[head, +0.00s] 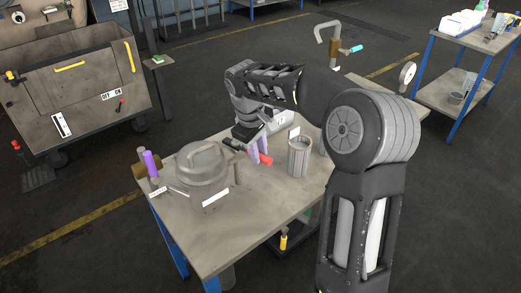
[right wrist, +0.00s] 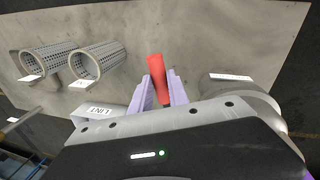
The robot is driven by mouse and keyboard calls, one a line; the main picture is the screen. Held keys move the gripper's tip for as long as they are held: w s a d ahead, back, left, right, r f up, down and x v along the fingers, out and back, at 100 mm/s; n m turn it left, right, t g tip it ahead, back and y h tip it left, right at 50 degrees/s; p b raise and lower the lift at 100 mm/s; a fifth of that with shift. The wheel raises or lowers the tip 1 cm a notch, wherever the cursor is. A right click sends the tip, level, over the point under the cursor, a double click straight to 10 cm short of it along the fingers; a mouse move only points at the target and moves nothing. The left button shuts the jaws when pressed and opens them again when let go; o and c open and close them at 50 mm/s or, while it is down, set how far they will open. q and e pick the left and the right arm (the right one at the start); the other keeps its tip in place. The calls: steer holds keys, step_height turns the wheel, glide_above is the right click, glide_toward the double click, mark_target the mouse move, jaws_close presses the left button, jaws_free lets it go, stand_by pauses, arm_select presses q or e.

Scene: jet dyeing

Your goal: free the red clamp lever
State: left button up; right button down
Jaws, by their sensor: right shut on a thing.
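The red clamp lever (head: 265,159) shows beside the grey lidded vessel (head: 200,176) on the workbench. In the right wrist view the red lever (right wrist: 157,78) stands between two lilac fingers. The lever's lower end is hidden behind the gripper body in the wrist view. I cannot tell how the lever joins the vessel. My left gripper is not in view.
A perforated metal basket (head: 298,158) stands right of the gripper; the wrist view shows two baskets. A valve with a purple handle (head: 150,162) is at the bench's left end. The bench top (head: 240,232) is clear in front. A large cart (head: 75,95) stands back left.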

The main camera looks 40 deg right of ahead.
steer(key=shift+a+m, duration=0.3)
steer(key=shift+m, duration=0.1)
steer(key=c, duration=1.3)
jaws_free()
steer(key=r, duration=0.2)
steer(key=a+r, duration=0.1)
steer(key=r, duration=0.4)
steer(key=shift+s+a+r, duration=0.2)
steer(key=shift+a+r, duration=0.1)
steer(key=shift+r, duration=0.05)
